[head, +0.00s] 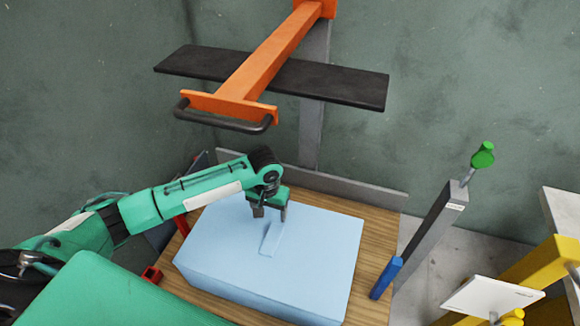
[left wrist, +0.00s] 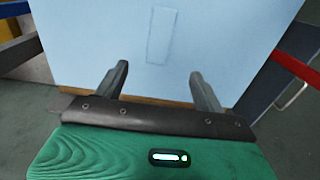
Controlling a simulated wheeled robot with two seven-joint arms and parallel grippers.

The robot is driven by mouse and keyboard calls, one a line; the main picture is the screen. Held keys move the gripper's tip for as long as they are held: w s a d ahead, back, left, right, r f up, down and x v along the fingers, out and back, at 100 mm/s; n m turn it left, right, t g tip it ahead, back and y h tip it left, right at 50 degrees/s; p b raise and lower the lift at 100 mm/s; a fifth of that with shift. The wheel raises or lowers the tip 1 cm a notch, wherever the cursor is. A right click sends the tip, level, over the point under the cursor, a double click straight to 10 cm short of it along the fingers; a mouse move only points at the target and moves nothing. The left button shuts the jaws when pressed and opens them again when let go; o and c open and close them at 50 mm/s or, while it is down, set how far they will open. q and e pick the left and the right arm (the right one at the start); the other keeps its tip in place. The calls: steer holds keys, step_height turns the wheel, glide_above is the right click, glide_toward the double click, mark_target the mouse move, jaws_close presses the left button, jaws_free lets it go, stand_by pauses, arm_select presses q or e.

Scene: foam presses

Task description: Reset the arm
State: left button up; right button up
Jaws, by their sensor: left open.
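My left arm reaches in from the left in the head view. My left gripper (head: 269,212) is over the light blue foam block (head: 320,255), near its back edge. In the left wrist view its two dark fingers (left wrist: 157,88) stand apart with nothing between them, and the foam block (left wrist: 225,40) fills the background. The block has a narrow outlined mark (head: 272,238) on its top. I cannot tell whether the fingertips touch the foam. My right gripper is not in view.
The block lies on a wooden board (head: 378,222). An orange press arm (head: 265,55) with a dark handle (head: 225,122) and a black plate (head: 340,82) is raised above. A grey post (head: 432,232) with a green knob (head: 483,154) stands right. A yellow frame (head: 540,262) is far right.

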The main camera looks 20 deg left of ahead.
arm_select(q)
steer(key=shift+d, duration=0.1)
